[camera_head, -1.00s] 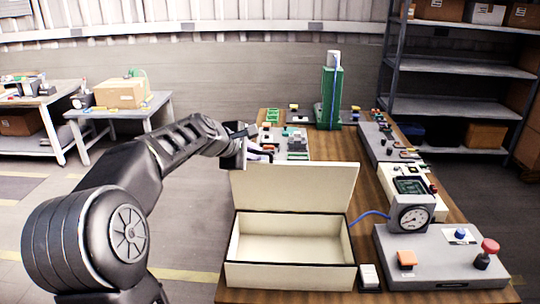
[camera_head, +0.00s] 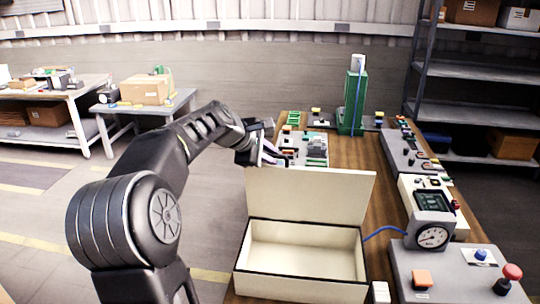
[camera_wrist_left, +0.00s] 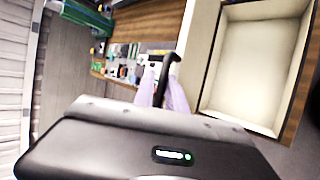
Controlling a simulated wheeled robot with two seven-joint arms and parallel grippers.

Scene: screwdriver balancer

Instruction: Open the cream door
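A cream box (camera_head: 300,288) stands open on the wooden bench. Its cream lid panel (camera_head: 310,197) stands upright along the box's far edge. The box interior is empty. In the left wrist view the open box (camera_wrist_left: 262,60) is at the upper right. My left gripper (camera_head: 272,155) is behind the lid's upper left corner, partly hidden by it. In the left wrist view its two pale fingers (camera_wrist_left: 165,88) show with a dark hooked bar by them; I cannot tell whether they grip it. My right gripper is not in view.
A grey panel (camera_head: 450,282) with an orange button, a blue button and a red knob is at right. A gauge (camera_head: 431,236) stands behind it. A green tower (camera_head: 353,100) is at the bench's far end.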

